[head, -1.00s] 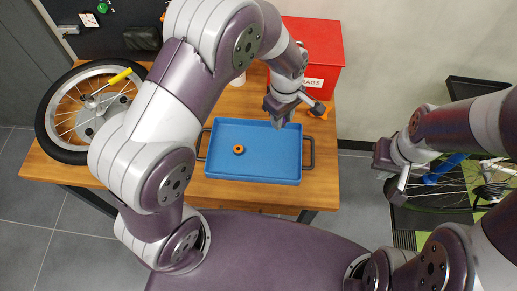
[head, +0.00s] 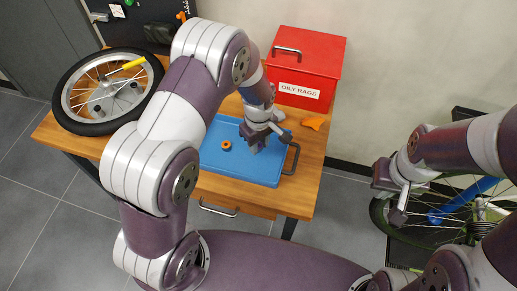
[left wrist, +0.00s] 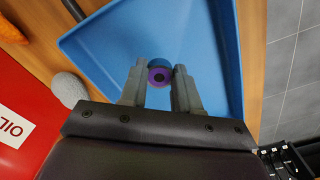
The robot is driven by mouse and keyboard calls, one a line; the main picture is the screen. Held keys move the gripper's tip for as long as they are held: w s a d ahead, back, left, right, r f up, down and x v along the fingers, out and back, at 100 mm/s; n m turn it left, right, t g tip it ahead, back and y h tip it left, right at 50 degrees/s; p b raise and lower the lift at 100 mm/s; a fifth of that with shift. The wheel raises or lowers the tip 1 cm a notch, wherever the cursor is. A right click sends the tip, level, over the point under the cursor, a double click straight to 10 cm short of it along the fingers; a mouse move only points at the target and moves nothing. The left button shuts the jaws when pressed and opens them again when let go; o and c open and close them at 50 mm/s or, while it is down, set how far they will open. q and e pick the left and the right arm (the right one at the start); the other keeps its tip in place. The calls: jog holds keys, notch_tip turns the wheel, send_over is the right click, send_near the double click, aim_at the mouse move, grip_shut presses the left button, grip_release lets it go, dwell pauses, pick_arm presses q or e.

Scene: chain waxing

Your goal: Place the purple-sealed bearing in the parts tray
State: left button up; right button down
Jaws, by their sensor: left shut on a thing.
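The blue parts tray (head: 225,166) lies on the wooden bench. It also fills much of the left wrist view (left wrist: 215,45). An orange ring-shaped part (head: 227,145) lies in its left half. My left gripper (head: 253,149) is over the right half of the tray. In the left wrist view, its fingers (left wrist: 159,88) are shut on the purple-sealed bearing (left wrist: 159,76), a purple ring with a dark centre, with the tray floor behind. I cannot tell how high it is. In the head view the bearing is hidden. My right gripper (head: 386,198) is open and empty, off to the right.
A red rag box (head: 311,62) stands behind the tray. An orange object (head: 313,124) lies on the bench to the tray's right. A spoked wheel (head: 108,92) with a yellow-handled tool (head: 134,63) lies at the left. Another bicycle wheel (head: 425,235) is near my right gripper.

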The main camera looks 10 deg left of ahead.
pick_arm(q)
notch_tip(320, 180, down, 4)
jog(key=shift+a+r, duration=0.1)
jog(key=shift+r, duration=0.05)
jog(key=shift+s, duration=0.1)
jog(key=o, duration=1.1)
jog(key=shift+c, duration=0.2)
notch_tip(320, 180, up, 13)
jog(key=s+a+r+m+p, duration=0.2)
jog(key=s+a+r+m, duration=0.1)
jog(key=s+r+m, duration=0.2)
jog(key=s+a+r+m+t+p, duration=0.1)
jog(key=s+a+r+m+p, duration=0.2)
jog(key=s+r+m, duration=0.2)
jog(key=s, duration=0.3)
jog(key=shift+s+r+m, duration=0.15)
jog(key=shift+s+m, duration=0.15)
